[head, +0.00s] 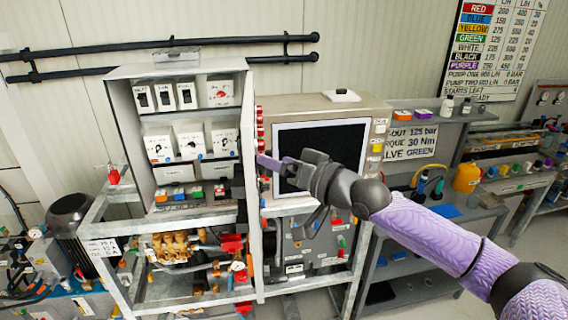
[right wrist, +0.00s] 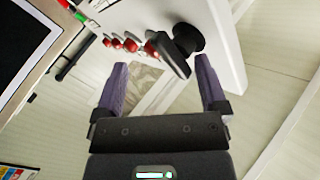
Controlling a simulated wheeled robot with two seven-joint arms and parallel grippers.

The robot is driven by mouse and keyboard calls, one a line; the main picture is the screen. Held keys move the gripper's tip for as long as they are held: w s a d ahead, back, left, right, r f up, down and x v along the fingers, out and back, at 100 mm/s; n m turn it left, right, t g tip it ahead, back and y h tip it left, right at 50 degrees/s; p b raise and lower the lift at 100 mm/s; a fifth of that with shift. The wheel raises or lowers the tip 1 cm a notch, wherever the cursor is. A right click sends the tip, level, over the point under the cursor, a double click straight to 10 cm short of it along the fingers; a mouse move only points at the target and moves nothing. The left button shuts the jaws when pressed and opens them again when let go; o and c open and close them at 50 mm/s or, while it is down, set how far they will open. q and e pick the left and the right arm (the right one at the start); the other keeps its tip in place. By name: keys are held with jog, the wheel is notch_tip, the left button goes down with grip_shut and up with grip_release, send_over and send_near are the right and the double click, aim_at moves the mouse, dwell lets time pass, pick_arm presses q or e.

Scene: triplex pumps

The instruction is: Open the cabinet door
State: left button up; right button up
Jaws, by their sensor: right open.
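The grey cabinet (head: 124,125) stands open at the left-centre of the head view, its inside shelves visible. Its door (head: 251,215) stands out from the cabinet's right side and shows almost edge-on. In the right wrist view the white door panel (right wrist: 222,22) carries a black handle (right wrist: 186,42) with a round base. My right gripper (head: 274,168) is at the door's right side in the head view. In the wrist view its open purple fingers (right wrist: 161,75) point towards the handle, which lies just beyond the fingertips. Contact cannot be told. My left gripper is out of view.
Red knobs (right wrist: 128,44) sit in a row on the door beside the handle. A box with a dark screen (head: 345,146) stands right behind my right gripper. Switch boxes (head: 193,140) fill the cabinet shelves. A metal frame (head: 105,215) stands below. Shelving is at the right.

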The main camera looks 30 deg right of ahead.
dwell(0.3)
dwell(0.4)
jog(key=v, duration=1)
dwell(0.5)
